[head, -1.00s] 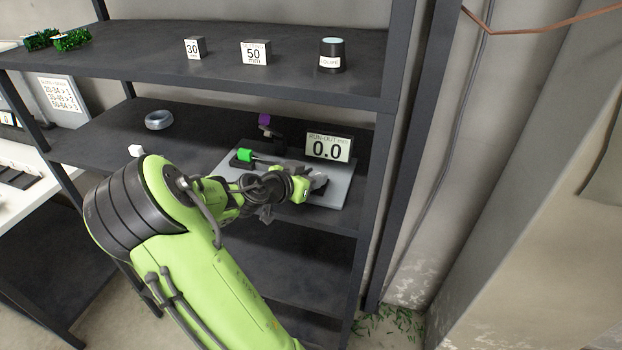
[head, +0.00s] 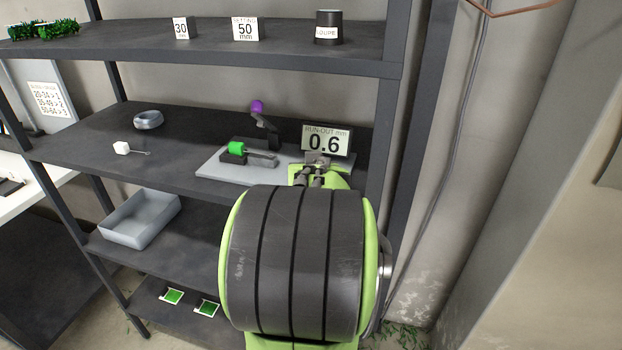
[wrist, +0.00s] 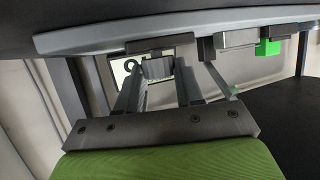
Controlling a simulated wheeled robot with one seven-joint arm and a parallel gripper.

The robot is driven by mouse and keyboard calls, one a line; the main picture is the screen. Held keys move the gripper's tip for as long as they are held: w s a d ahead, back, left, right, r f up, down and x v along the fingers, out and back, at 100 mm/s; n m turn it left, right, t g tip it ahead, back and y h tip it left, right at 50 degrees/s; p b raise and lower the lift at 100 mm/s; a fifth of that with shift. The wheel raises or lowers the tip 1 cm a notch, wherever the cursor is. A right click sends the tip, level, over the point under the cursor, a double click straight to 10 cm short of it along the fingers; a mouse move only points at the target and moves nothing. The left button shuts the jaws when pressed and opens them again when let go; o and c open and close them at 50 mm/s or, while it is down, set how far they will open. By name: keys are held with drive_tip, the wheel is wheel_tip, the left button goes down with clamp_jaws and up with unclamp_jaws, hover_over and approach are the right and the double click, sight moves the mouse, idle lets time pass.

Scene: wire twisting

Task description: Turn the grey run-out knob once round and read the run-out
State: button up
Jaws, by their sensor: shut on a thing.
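The run-out gauge stands on a pale grey plate (head: 215,168) on the middle shelf. Its display (head: 326,140) reads 0.6 mm in the head view. A bright green piece (head: 237,148) sits in a dark holder on the plate, with a purple-tipped lever (head: 257,107) behind it. My gripper (wrist: 158,74) is shut on the grey run-out knob (wrist: 157,67), with a finger on either side in the wrist view. In the head view my arm hides most of the gripper and the plate's right front.
The shelf above (head: 200,55) overhangs the gauge, and a dark upright stands close on the right. A grey bin (head: 140,222) sits on the shelf below.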

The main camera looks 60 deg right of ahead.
drive_tip(key=shift+f, duration=0.1)
idle(0.3)
drive_tip(key=o, duration=1)
drive_tip(key=shift+o, duration=0.2)
drive_tip(key=shift+s+a, duration=0.1)
drive_tip(key=shift+s+a+r+t, duration=0.1)
drive_tip(key=shift+a+r+t, duration=0.2)
drive_tip(key=shift+r, duration=0.05)
drive_tip(key=p+v, duration=0.2)
drive_tip(key=v, duration=1.2)
drive_tip(key=shift+s+a+r, duration=0.25)
drive_tip(key=shift+w+n+y, duration=0.1)
drive_tip(key=shift+n+y, duration=0.2)
